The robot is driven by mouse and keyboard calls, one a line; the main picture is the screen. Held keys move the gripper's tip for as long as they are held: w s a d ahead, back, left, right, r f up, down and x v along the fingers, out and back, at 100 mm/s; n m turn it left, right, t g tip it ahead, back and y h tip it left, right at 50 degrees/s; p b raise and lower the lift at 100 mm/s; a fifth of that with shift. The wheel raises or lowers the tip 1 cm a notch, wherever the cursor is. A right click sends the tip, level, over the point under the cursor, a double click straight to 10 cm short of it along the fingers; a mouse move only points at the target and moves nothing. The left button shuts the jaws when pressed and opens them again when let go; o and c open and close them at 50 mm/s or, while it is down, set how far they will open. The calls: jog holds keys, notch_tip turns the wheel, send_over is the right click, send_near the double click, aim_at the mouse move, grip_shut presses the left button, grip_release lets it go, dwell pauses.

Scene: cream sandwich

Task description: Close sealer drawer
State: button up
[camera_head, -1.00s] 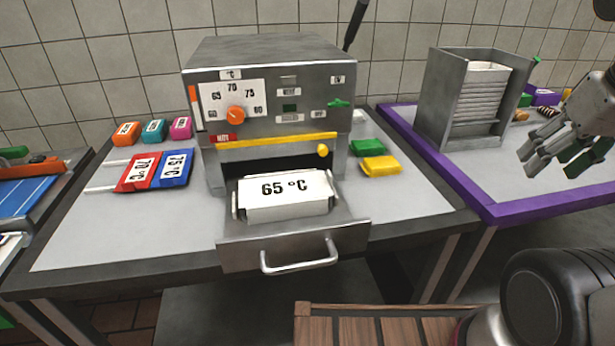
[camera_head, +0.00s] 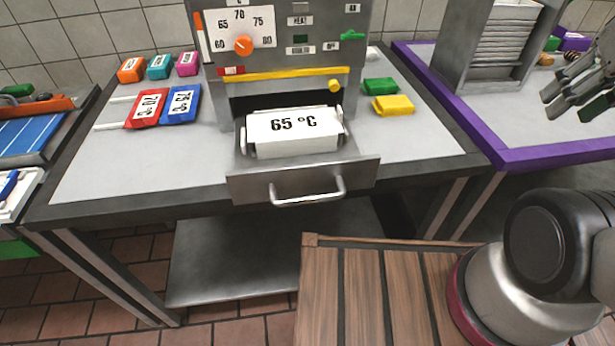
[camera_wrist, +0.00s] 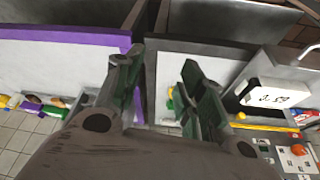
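The sealer (camera_head: 292,44) is a grey metal machine on the table, with a temperature dial and a yellow bar. Its drawer (camera_head: 247,187) is pulled out at the front and has a curved metal handle (camera_head: 308,196). A white block marked 65 °C (camera_head: 293,132) sits in the drawer; it also shows in the wrist view (camera_wrist: 272,95). My gripper (camera_head: 566,104) is at the right edge of the head view, well to the right of the drawer. In the wrist view my gripper (camera_wrist: 160,75) has its fingers spread apart with nothing between them.
Red (camera_head: 146,108) and blue (camera_head: 181,104) packs lie left of the sealer. Green (camera_head: 380,86) and yellow (camera_head: 393,105) packs lie to its right. A metal rack (camera_head: 490,50) stands on the purple-edged table (camera_head: 545,157). The floor in front of the sealer table is clear at left.

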jog(key=w+a+f+n, duration=0.1)
jog(key=a, duration=0.2)
jog(key=w+a+f+n+g, duration=0.1)
jog(key=a+n, duration=0.1)
jog(key=a, duration=0.1)
jog(key=a+f+n+g+y, duration=0.1)
jog(key=a+n, duration=0.1)
jog(key=a, duration=0.2)
jog(key=shift+w+a, duration=0.1)
jog(key=shift+w, duration=0.3)
grip_shut()
jog(key=n, duration=3.4)
send_near(297, 151)
jog(key=shift+t, duration=0.3)
jog(key=f, duration=0.3)
jog(key=s+f, duration=0.1)
jog(key=f, duration=0.2)
jog(key=shift+s+a+f, duration=0.25)
jog(key=shift+f, duration=0.05)
